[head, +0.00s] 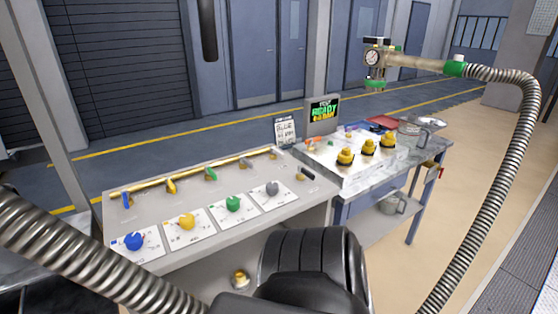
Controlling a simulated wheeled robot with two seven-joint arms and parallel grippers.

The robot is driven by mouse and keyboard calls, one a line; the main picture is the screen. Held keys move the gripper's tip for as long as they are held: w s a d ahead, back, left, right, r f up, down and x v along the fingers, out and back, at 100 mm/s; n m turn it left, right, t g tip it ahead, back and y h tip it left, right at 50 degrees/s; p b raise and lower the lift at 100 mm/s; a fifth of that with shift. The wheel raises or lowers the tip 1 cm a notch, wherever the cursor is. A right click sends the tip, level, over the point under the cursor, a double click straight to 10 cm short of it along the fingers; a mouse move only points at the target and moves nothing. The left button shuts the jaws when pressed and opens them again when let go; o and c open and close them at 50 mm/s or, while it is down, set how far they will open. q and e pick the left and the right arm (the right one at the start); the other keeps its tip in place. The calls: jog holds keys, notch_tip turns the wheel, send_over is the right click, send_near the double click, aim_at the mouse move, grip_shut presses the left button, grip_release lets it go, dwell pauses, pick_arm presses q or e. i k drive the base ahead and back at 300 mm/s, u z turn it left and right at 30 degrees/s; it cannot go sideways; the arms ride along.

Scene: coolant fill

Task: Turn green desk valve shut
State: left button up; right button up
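A green knob (233,204) sits on a white marked plate on the sloped desk panel (150,187), between a yellow knob (187,222) and a grey knob (272,188). Behind it, a small greenish lever (211,175) stands by the brass pipe (200,172) along the desk's back. The pictures do not show clearly whether the green valve is open or shut. Neither of my grippers can be made out in the head view, and nothing touches the green knob.
A blue knob (134,241) is at the panel's left. A black ribbed shape (312,262) blocks the desk's lower front. Ribbed hoses (530,130) cross both sides; the right one ends in a gauge fitting (374,60). A side table holds several yellow knobs (369,147) and a lit sign (323,115).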

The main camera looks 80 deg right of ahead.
aim_at(208, 167)
jog(key=z, duration=3.3)
jog(key=k, duration=0.7)
jog(key=u, duration=0.75)
